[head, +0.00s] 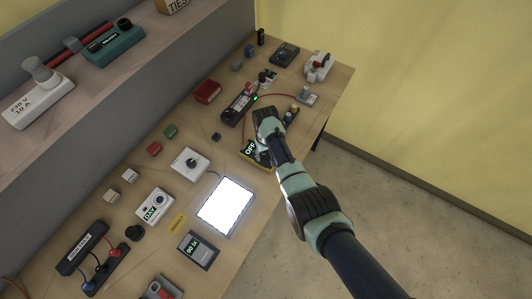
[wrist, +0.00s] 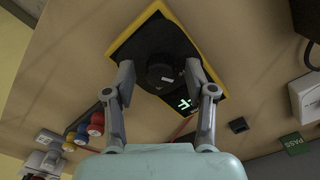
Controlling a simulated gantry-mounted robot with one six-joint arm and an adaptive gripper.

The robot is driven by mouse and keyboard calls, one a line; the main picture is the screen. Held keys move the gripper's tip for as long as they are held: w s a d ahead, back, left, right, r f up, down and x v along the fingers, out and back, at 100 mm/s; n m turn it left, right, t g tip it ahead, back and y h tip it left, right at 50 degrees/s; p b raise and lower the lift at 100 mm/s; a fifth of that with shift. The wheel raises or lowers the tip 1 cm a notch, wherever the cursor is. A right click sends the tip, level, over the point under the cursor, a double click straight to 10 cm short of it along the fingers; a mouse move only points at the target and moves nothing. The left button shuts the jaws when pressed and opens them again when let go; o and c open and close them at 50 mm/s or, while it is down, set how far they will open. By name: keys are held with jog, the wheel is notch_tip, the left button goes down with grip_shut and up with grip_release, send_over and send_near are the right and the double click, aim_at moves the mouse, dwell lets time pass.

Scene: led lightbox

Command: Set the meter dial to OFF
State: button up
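The yellow-edged black meter (head: 265,163) lies near the right edge of the bench, partly hidden under my gripper (head: 265,138) in the head view. Its lit display (head: 249,148) shows bright text that looks like OFF. In the wrist view the meter (wrist: 150,30) fills the upper middle, with its round black dial (wrist: 161,73) bearing a light pointer mark. My gripper (wrist: 160,72) is open, its fingers at either side of the dial with visible gaps. Contact with the meter face cannot be told. Green display characters (wrist: 186,104) show beside the right finger, partly hidden.
A black power unit (head: 239,105) with a red lead lies just behind the meter. Red, blue and yellow knobs (wrist: 90,126) stand near the left finger. The right bench edge is close.

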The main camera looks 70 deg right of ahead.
aim_at(266, 155)
notch_tip(266, 155, up, 12)
dwell(0.6)
dwell(0.5)
jog(key=w+a+r+n+t+h+p, duration=0.1)
jog(key=w+a+r+n+t+p, duration=0.15)
jog(key=w+a+r, duration=0.35)
jog(key=w+a+r+n+t+h+p, duration=0.1)
jog(key=w+a+r+t+p, duration=0.2)
jog(key=a, duration=0.6)
jog(key=w+a+r+n+t+h+p, duration=0.1)
jog(key=w+a+r+n+p, duration=0.1)
jog(key=w+a+r, duration=0.35)
jog(key=s+a+r+n+t+y+p, duration=0.2)
jog(key=s+a+r+t, duration=0.15)
jog(key=a+r, duration=0.65)
jog(key=s+a+r+n+t+y+p, duration=0.1)
jog(key=s+a+r+n+t+p, duration=0.2)
jog(key=a+r, duration=0.65)
notch_tip(266, 155, down, 37)
jog(key=a+b, duration=0.1)
jog(key=b, duration=3.5)
jog(key=shift+s+a+m, duration=0.3)
jog(key=shift+s+m, duration=0.05)
jog(key=shift+m, duration=0.1)
